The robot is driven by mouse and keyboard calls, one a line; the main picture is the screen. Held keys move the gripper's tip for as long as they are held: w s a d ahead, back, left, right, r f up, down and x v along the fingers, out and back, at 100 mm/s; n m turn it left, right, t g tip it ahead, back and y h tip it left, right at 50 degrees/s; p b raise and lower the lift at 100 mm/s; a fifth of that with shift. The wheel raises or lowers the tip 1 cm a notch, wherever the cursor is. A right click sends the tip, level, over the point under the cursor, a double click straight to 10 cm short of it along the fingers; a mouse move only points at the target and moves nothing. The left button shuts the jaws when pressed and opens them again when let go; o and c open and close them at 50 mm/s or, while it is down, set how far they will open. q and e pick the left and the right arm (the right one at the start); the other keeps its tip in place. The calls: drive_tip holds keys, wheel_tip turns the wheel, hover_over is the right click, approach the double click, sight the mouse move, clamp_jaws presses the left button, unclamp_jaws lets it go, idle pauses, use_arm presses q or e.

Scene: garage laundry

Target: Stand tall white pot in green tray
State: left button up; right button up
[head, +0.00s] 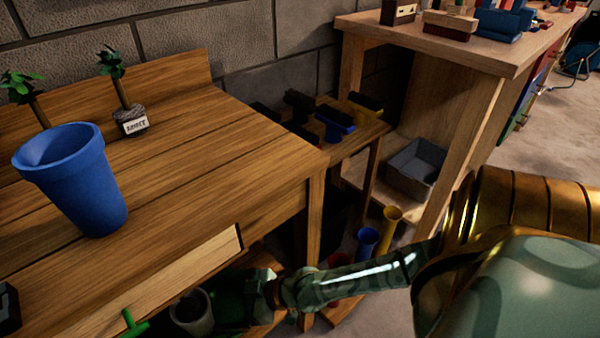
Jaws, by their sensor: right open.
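My right arm comes in from the right, and my right gripper (232,303) is low in front of the bench, below its drawer. It is dark in shadow, and its jaws are open. A pale grey-white pot (191,314) with a dark inside is just left of the gripper, partly cut off by the drawer front. I cannot tell whether this is the tall white pot or whether the gripper touches it. I see no green tray. My left gripper is not in view.
The wooden bench (190,170) holds a large blue pot (85,190) and two small plants, one in a labelled pot (131,122). Yellow (386,228) and blue (366,243) tubes stand below right. A grey bin (415,168) sits under another table.

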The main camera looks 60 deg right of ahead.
drive_tip(key=s+a+f+n+g+h, duration=0.1)
drive_tip(key=s+a+f+g, duration=0.1)
drive_tip(key=s+f, duration=0.4)
drive_tip(key=s+a+f+g+h, duration=0.1)
drive_tip(key=s+f+g, duration=0.2)
drive_tip(key=s, duration=0.5)
drive_tip(key=s+d+f+g+h, duration=0.1)
drive_tip(key=s+d+g+h, duration=0.2)
drive_tip(key=s, duration=0.8)
drive_tip(key=s+d+f+n+g+h, duration=0.1)
drive_tip(key=s+d+f+g+h, duration=0.1)
drive_tip(key=s, duration=1)
drive_tip(key=d+g+h, duration=0.1)
drive_tip(key=d+h, duration=0.1)
drive_tip(key=shift+s+d+f+g, duration=0.2)
drive_tip(key=shift+s+d+g, duration=0.1)
